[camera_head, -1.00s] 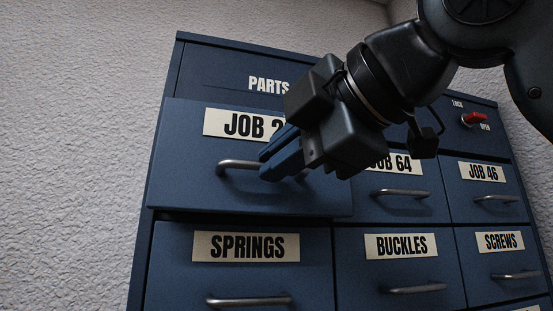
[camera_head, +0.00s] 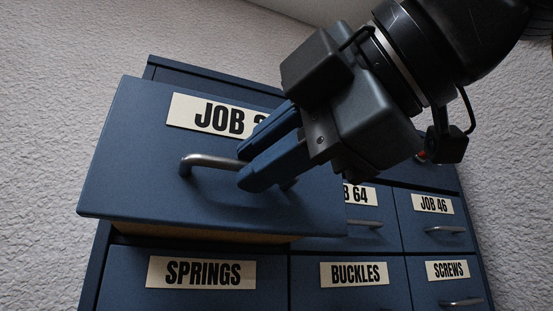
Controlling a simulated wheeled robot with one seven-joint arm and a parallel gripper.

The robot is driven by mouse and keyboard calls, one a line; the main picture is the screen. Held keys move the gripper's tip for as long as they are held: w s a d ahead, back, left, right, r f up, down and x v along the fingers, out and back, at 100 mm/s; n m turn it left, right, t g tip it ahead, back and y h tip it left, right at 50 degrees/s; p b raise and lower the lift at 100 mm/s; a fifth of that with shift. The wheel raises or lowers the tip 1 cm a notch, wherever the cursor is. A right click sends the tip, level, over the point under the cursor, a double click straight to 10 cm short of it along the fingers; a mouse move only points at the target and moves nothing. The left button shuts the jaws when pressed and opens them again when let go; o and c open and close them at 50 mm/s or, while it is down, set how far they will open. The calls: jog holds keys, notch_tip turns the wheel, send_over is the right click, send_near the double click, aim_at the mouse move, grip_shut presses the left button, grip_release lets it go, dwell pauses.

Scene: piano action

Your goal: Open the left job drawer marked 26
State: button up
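The job drawer (camera_head: 130,150) at the upper left stands out from the blue cabinet, its wooden underside edge showing below. Its label (camera_head: 205,113) reads "JOB", with the number covered by my gripper. The drawer's grey bar handle (camera_head: 205,161) runs to the right in between my fingers. My gripper (camera_head: 245,168) comes in from the upper right, its two blue fingers closed about the handle, one above and one below. The right part of the handle is hidden behind the fingers.
Below is the SPRINGS drawer (camera_head: 125,290), shut, with the BUCKLES drawer (camera_head: 305,290) and SCREWS drawer (camera_head: 422,292) to its right. The job 64 drawer (camera_head: 385,240) and JOB 46 drawer (camera_head: 420,238) are shut too. A red lock switch (camera_head: 421,157) is mostly hidden behind my arm.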

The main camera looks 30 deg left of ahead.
jog(key=o, duration=0.3)
jog(key=b+v, duration=0.1)
jog(key=v, duration=0.6)
jog(key=shift+d, duration=0.4)
jog(key=shift+r, duration=0.1)
